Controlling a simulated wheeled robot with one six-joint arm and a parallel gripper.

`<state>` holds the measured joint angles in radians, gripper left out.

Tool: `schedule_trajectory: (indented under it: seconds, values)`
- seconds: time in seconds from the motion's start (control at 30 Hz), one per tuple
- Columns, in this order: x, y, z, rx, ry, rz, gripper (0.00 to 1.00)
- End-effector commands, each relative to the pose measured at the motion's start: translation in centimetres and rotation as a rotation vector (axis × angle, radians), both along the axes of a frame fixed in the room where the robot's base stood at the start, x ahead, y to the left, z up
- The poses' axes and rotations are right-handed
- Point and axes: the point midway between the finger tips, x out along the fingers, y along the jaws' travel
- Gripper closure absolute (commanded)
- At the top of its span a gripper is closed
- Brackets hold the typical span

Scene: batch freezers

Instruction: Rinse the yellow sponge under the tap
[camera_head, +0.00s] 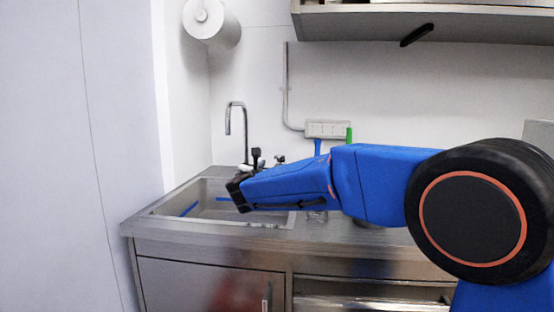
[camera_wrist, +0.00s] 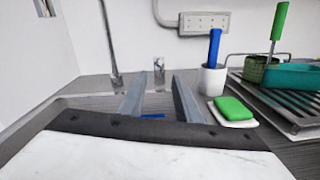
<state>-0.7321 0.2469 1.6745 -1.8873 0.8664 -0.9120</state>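No yellow sponge shows in either view. A chrome tap (camera_head: 236,118) with a curved spout stands at the back of the steel sink (camera_head: 160,216); its lower part also shows in the wrist view (camera_wrist: 107,38). My gripper (camera_wrist: 161,84) reaches over the sink. In the wrist view its two grey fingers are apart with nothing between them, and the sink shows beyond. In the head view my gripper end (camera_head: 239,194) is in front of and below the tap spout; its fingers are not clear there. My gripper's body hides part of the sink.
A rack (camera_wrist: 285,105) holds a teal container (camera_wrist: 292,75). A paper roll (camera_head: 214,25) hangs on the wall.

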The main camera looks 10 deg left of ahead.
Motion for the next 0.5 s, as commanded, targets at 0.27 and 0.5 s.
schedule_trajectory:
  seconds: [0.27,0.5]
  values:
    - [5.1,-0.5,-0.1,0.0,0.001,-0.003,0.69]
    - [9.3,-0.8,-0.1,0.001,0.0,-0.002,0.69]
